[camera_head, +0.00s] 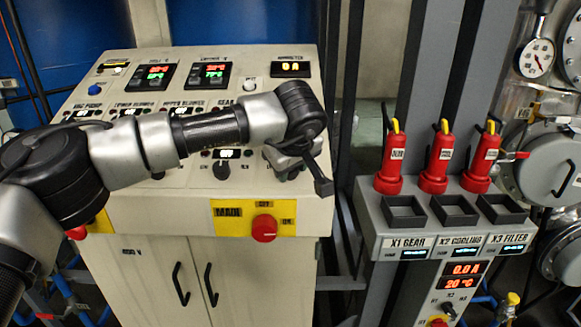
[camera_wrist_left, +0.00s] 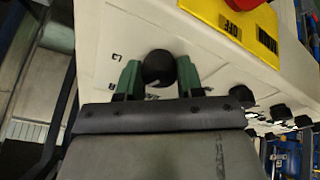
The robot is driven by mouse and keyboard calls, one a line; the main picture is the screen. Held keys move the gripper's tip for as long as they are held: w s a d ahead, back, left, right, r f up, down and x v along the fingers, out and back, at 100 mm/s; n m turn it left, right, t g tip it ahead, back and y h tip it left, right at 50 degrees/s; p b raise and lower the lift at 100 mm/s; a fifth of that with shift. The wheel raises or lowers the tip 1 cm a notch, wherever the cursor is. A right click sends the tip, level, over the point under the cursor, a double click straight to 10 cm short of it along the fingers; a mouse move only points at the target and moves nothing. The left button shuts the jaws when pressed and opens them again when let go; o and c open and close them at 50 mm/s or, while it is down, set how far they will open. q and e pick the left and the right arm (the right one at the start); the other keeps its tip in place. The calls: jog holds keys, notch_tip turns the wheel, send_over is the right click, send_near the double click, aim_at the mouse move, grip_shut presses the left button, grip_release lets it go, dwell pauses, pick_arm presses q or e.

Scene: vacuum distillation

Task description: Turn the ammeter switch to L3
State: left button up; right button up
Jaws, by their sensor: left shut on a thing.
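The ammeter switch is a round black knob (camera_wrist_left: 158,68) on the cream sloping panel. In the left wrist view it sits between the two green fingers of my left gripper (camera_wrist_left: 159,78), which are shut on it. Small dark position marks (camera_wrist_left: 117,57) show beside the knob, but I cannot read them surely or tell where the knob points. In the head view my left gripper (camera_head: 288,160) is at the right part of the panel and hides the knob. The ammeter display (camera_head: 291,68) above reads 0 A. My right gripper is not in view.
Below is a red main switch (camera_head: 264,228) on a yellow plate (camera_head: 226,216). Another black knob (camera_head: 222,170) is left of my gripper. My left arm covers part of the panel. A grey stand (camera_head: 368,215) with red-handled plugs (camera_head: 390,165) stands to the right.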

pick_arm(q)
jog(key=m, duration=0.3)
jog(key=shift+r+m+h, duration=0.1)
jog(key=shift+m+h, duration=0.2)
jog(key=shift+m, duration=0.1)
jog(key=shift+a+m+h+p, duration=0.1)
jog(key=shift+m+h+p, duration=0.3)
jog(key=shift+m, duration=1.5)
jog(key=o, duration=0.9)
jog(key=shift+b+v, duration=1.25)
jog(key=shift+v, duration=4.15)
